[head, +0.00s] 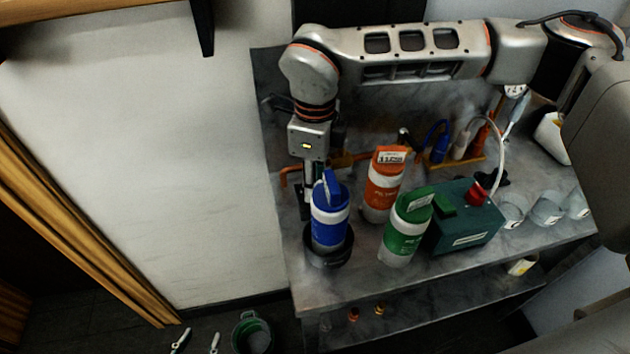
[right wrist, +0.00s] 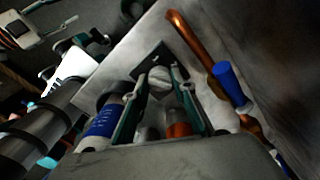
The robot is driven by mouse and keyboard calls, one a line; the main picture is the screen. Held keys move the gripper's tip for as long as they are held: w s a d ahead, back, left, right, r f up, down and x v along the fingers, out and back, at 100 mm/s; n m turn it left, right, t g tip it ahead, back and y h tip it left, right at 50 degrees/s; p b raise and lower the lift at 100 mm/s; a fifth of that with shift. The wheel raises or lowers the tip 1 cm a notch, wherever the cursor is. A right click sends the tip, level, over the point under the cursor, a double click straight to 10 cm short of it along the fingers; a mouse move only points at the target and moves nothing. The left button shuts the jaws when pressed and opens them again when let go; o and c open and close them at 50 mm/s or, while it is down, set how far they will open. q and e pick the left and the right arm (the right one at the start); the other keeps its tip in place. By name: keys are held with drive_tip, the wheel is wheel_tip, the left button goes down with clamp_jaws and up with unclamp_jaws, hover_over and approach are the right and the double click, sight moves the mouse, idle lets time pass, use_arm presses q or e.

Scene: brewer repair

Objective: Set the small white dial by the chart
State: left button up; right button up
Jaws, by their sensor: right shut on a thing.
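The small white dial (right wrist: 158,80) shows in the right wrist view as a round pale knob on a dark plate (right wrist: 149,60). My right gripper (right wrist: 158,84) has its fingers on either side of the dial and is shut on it. In the head view my right gripper (head: 308,190) points down behind the blue bottle (head: 329,225), which hides the dial and the fingertips. My left gripper (head: 198,334) shows only as two spread fingers at the bottom edge, open and empty, low and away from the bench. I cannot make out a readable chart.
An orange bottle (head: 383,190), a green bottle (head: 405,235) and a green box (head: 466,228) stand close by on the grey bench (head: 345,287). A copper pipe (right wrist: 190,38) runs beside the dial. Clear cups (head: 546,210) stand at right. A green bucket (head: 252,333) is on the floor.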

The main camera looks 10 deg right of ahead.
idle(0.4)
drive_tip(key=o, duration=1.1)
wheel_tip(320, 180, up, 12)
drive_tip(key=shift+r, duration=0.1)
